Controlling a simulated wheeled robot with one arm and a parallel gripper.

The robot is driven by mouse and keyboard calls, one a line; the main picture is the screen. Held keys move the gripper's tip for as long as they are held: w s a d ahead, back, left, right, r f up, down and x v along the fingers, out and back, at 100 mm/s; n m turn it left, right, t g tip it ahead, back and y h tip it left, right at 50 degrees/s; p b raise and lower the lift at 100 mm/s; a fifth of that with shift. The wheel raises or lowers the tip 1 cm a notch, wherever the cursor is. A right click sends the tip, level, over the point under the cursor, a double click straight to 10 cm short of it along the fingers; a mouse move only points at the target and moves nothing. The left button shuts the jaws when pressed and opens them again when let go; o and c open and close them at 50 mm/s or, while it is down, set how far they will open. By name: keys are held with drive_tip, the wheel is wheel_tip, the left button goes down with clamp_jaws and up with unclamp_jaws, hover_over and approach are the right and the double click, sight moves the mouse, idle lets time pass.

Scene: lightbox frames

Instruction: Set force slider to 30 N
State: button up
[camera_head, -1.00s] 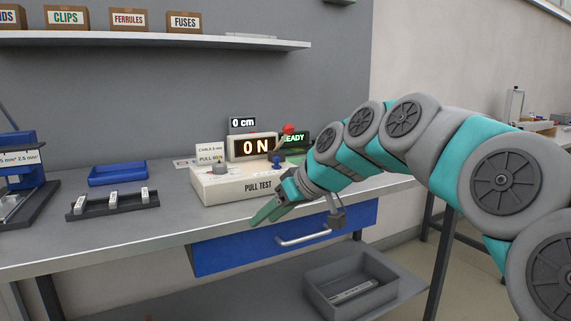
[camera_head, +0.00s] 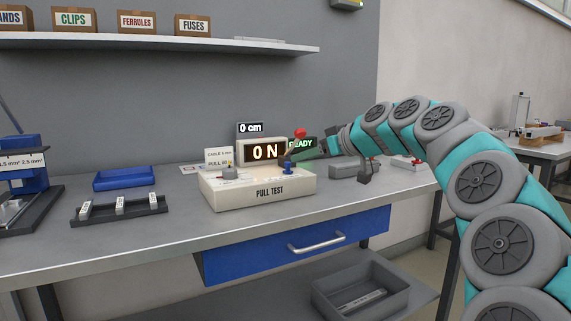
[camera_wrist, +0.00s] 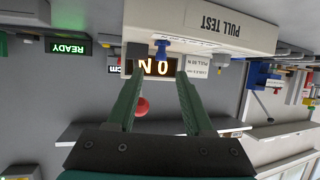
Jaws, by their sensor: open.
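The cream pull tester (camera_head: 258,190), marked PULL TEST, stands on the bench. Its display (camera_head: 265,152) reads 0 N; a smaller display (camera_head: 250,128) behind reads 0 cm. A grey clamp (camera_head: 229,174) is on its left top, and a blue part (camera_head: 287,166) on its right. A red ball knob (camera_head: 299,132) shows above the right side. I cannot tell which part is the force slider. My gripper (camera_head: 291,157) is open above the tester's right end, close to the blue part. In the upside-down wrist view, the blue part (camera_wrist: 161,46) appears just beyond the open fingers (camera_wrist: 160,66).
A green READY sign (camera_head: 302,144) stands behind the tester. A small card (camera_head: 218,158) beside the display has PULL text. A blue tray (camera_head: 124,179) and a dark rack (camera_head: 119,209) lie to the left. A shelf (camera_head: 200,42) runs above. The bench front is clear.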

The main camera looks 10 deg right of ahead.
sight(288, 167)
drive_tip(key=p+x, duration=0.1)
drive_tip(key=x, duration=0.6)
drive_tip(key=shift+w+a+f, duration=0.15)
drive_tip(key=shift+a+f, duration=0.05)
clamp_jaws()
idle(1.2)
